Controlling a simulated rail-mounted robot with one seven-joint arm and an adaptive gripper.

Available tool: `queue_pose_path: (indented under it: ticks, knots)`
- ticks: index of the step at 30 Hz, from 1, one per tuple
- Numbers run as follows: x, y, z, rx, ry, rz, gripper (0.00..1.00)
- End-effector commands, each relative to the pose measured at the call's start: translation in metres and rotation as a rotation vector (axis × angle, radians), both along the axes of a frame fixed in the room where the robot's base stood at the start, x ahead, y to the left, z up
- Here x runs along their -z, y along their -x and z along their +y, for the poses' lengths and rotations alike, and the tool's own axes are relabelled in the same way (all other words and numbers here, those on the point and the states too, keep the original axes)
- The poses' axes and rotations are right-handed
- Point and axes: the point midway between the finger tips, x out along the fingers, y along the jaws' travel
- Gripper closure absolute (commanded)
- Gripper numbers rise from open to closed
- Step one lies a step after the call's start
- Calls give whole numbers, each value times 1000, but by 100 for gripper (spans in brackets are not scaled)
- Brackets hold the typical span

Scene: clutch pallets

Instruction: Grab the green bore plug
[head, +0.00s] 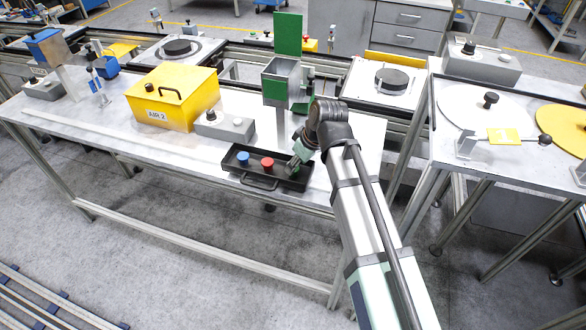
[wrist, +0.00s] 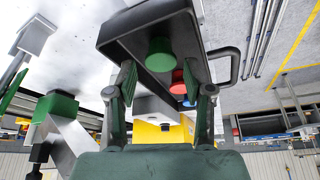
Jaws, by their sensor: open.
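The green bore plug (wrist: 160,54) stands in the black tray (wrist: 128,35) in the wrist view. My gripper (wrist: 158,75) is open, its two fingers apart on either side of the plug's line, with nothing held. I cannot tell how far the fingertips are from the plug. In the head view my gripper (head: 297,160) is over the right end of the tray (head: 262,182) and mostly hides the green plug. A red plug (head: 267,163) and a blue plug (head: 243,157) stand in the tray to the left.
A grey button box (head: 224,125) and a yellow AIR 2 box (head: 172,97) stand behind and left of the tray. A green-and-grey hopper stand (head: 279,85) rises just behind my gripper. The bench front (head: 130,152) at left is clear.

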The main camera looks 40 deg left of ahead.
Motion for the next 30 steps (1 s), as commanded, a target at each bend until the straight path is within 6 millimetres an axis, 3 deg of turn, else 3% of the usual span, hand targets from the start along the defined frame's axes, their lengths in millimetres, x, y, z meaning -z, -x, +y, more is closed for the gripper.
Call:
queue_pose_path:
  ticks: [9,18,21,30]
  knots:
    - [27,0,12,-1,1,0,48]
    - [30,0,13,0,0,-1,48]
    - [30,0,13,0,0,-1,84]
    - [30,0,13,0,0,0,87]
